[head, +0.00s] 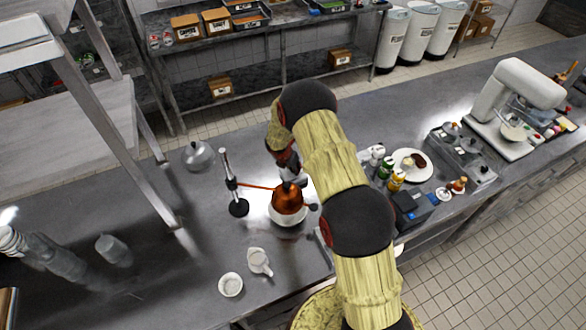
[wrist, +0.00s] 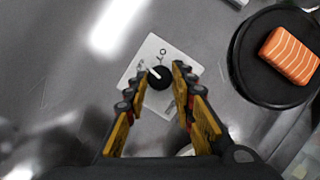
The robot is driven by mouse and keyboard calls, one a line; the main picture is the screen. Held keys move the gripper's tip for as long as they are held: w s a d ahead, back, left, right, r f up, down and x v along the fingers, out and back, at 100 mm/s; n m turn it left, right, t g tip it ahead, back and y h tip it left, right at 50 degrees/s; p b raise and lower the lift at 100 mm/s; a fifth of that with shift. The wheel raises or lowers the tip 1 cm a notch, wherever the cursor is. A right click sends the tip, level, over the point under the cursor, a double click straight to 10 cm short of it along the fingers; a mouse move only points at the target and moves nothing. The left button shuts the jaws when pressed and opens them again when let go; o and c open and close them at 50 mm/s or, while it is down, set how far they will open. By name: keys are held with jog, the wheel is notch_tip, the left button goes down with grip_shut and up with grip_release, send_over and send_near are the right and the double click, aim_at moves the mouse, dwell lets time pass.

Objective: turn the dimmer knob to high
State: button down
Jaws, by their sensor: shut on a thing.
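The dimmer knob (wrist: 160,78) is a small black round knob with a white pointer, on a white square plate (wrist: 141,80) on the steel counter. In the wrist view the pointer aims to the upper left. Small dark marks stand on the plate around the knob, too blurred to read surely. My gripper (wrist: 161,74) has its two yellow-and-black fingers on either side of the knob, shut on it. In the head view the knob is hidden behind my arm and a copper lamp shade (head: 287,199).
An orange salmon piece (wrist: 291,55) lies on a round black dish (wrist: 255,82) right of the knob. The lamp's stand (head: 238,207), a white jug (head: 259,262) and a white bowl (head: 230,285) stand nearby. Bottles (head: 397,181) and a plate (head: 425,172) are right of my arm.

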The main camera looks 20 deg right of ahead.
jog(key=m+b, duration=0.1)
jog(key=m, duration=0.1)
jog(key=m+g+b, duration=0.2)
jog(key=m, duration=0.1)
jog(key=shift+w+a+f+m+h, duration=0.1)
jog(key=shift+w+f+m+h, duration=0.05)
jog(key=shift+w+m+h, duration=0.2)
jog(key=m+g+b, duration=0.2)
jog(key=m+b, duration=0.1)
jog(key=m, duration=0.2)
jog(key=shift+w+b, duration=0.1)
jog(key=shift+b, duration=0.2)
jog(key=m+g+b, duration=0.1)
jog(key=m, duration=0.1)
jog(key=m+y+b, duration=0.1)
jog(key=m, duration=0.2)
jog(key=shift+w+m+g+b, duration=0.15)
jog(key=shift+m+g+b, duration=0.2)
jog(key=shift+g+b, duration=0.05)
jog(key=m, duration=0.1)
jog(key=m+y+b, duration=0.1)
jog(key=m, duration=0.1)
jog(key=m+g+y, duration=0.1)
jog(key=m, duration=0.1)
jog(key=shift+w+d+b, duration=0.1)
jog(key=shift+d+b, duration=0.2)
jog(key=shift+d, duration=0.05)
jog(key=shift+m, duration=0.4)
jog(key=c, duration=1.5)
grip_release()
